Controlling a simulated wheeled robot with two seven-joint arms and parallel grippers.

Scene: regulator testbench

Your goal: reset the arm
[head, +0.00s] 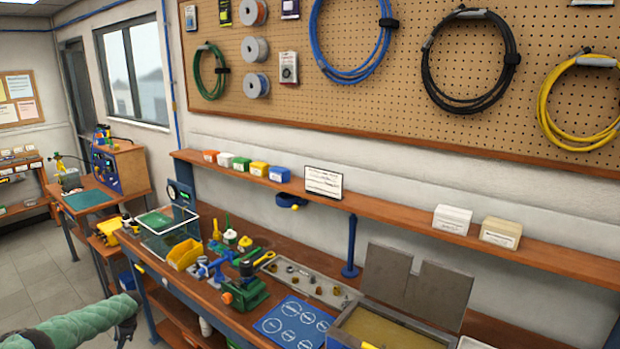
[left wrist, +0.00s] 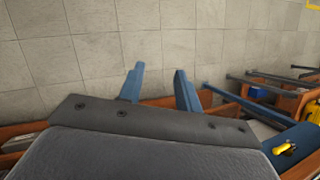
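My left arm comes in at the lower left of the head view, in a green sleeve. Its dark gripper (head: 126,318) hangs beside the front edge of the workbench (head: 190,290), apart from everything on it. In the left wrist view the two blue fingers of my left gripper (left wrist: 158,88) stand apart with nothing between them, with tiled floor beyond. My right arm and right gripper show in neither view.
On the bench are a yellow bin (head: 185,254), a green regulator fixture (head: 245,288), a blue mat with circles (head: 293,323), a grey parts tray (head: 318,284) and an open-lidded box (head: 385,328). A shelf (head: 385,213) runs behind. Floor is free at left.

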